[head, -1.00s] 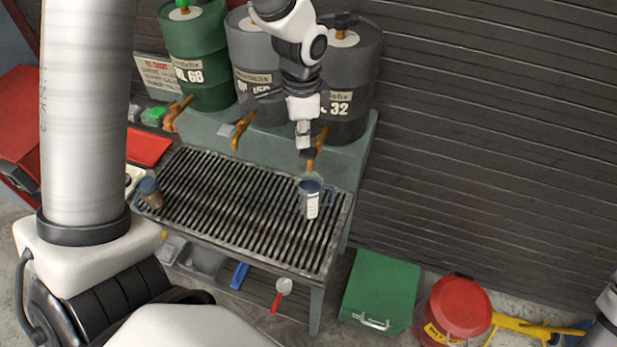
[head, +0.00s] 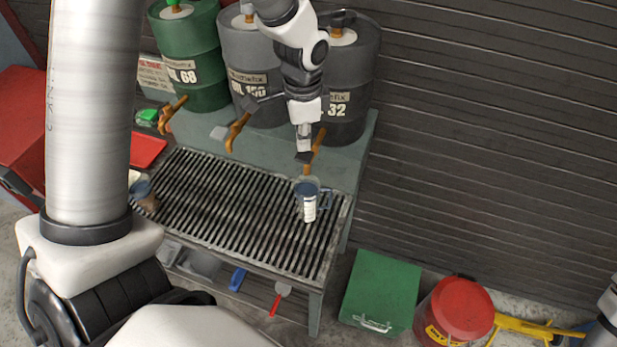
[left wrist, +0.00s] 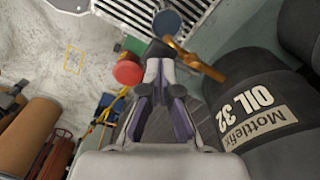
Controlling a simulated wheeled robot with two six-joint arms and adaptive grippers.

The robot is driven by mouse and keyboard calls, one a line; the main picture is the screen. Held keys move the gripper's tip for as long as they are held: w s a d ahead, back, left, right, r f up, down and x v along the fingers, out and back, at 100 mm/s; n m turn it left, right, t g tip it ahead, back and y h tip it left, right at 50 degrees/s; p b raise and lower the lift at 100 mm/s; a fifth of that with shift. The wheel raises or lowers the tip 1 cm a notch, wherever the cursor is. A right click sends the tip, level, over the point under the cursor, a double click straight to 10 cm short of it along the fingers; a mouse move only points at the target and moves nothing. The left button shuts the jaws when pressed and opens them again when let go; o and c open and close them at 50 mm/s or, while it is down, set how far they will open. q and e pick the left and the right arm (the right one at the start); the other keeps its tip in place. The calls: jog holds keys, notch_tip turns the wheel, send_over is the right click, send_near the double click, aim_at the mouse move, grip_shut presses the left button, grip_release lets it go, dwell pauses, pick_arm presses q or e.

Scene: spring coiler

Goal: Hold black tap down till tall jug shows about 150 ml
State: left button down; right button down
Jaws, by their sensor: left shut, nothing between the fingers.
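The tall jug (head: 310,207), clear with a pale scale strip and a bluish top, stands on the slatted grate under the spout of the OIL 32 drum's brass tap (head: 317,141). Its liquid level is too small to read. The tap's black lever (head: 305,157) shows just below my left gripper (head: 303,146), which is shut and empty, pointing down; I cannot tell whether they touch. In the left wrist view, the shut fingers (left wrist: 158,68) are beside the brass tap (left wrist: 196,62), with the jug's round top (left wrist: 168,23) beyond. My right gripper is not in view.
A green drum (head: 190,60) and a grey middle drum (head: 248,65) stand left of the OIL 32 drum (head: 345,75). A smaller cup (head: 145,195) is on the grate's left end. A green box (head: 380,290) and red can (head: 460,308) are on the floor at right.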

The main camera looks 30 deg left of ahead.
aim_at(304, 155)
pick_arm(q)
jog(key=shift+s+r, duration=0.1)
jog(key=shift+s, duration=0.05)
jog(key=shift+w, duration=0.25)
jog(key=shift+s+f, duration=0.2)
jog(key=shift+w+f+b, duration=0.15)
jog(key=shift+f+b, duration=0.2)
jog(key=shift+f, duration=0.45)
jog(key=shift+f, duration=0.35)
jog(key=shift+f+b, duration=0.35)
jog(key=shift+b, duration=0.1)
jog(key=shift+d, duration=0.1)
dwell(4.8)
